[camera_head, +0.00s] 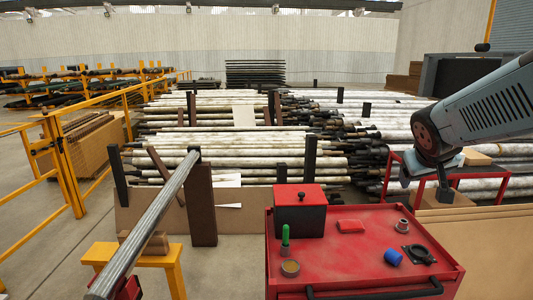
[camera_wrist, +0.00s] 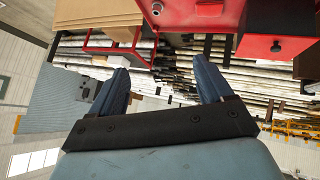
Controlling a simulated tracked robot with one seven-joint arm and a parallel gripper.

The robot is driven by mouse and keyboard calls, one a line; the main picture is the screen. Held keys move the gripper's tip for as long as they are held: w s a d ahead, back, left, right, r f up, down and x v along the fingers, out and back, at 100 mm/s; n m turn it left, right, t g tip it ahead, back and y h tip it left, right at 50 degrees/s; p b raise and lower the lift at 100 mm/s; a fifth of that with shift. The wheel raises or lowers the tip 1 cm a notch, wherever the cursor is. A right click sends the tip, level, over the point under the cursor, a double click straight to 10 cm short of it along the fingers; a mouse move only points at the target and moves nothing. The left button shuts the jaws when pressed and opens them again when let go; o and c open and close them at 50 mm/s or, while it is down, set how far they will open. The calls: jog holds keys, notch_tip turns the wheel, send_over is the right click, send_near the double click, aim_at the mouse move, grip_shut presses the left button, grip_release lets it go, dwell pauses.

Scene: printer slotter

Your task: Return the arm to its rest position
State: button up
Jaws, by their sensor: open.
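My gripper (camera_head: 425,182) hangs at the end of my arm at the right of the head view, raised near the back right corner of a red tool cart. In the wrist view its two blue-grey fingers (camera_wrist: 160,72) stand well apart, with nothing between them. The gripper looks open and empty. The wrist view is strongly tilted and shows part of the red cart and racks of pipes beyond the fingers. No marker of a rest position shows.
A long metal pipe (camera_head: 150,220) lies on a yellow stand (camera_head: 172,262) at left. Pipe stacks and yellow railings (camera_head: 70,180) lie behind.

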jog(key=s+a+g+y, duration=0.2)
jog(key=s+a+y, duration=0.2)
jog(key=s+a, duration=0.8)
jog(key=shift+s+a+y, duration=0.25)
jog(key=shift+s+y, duration=0.05)
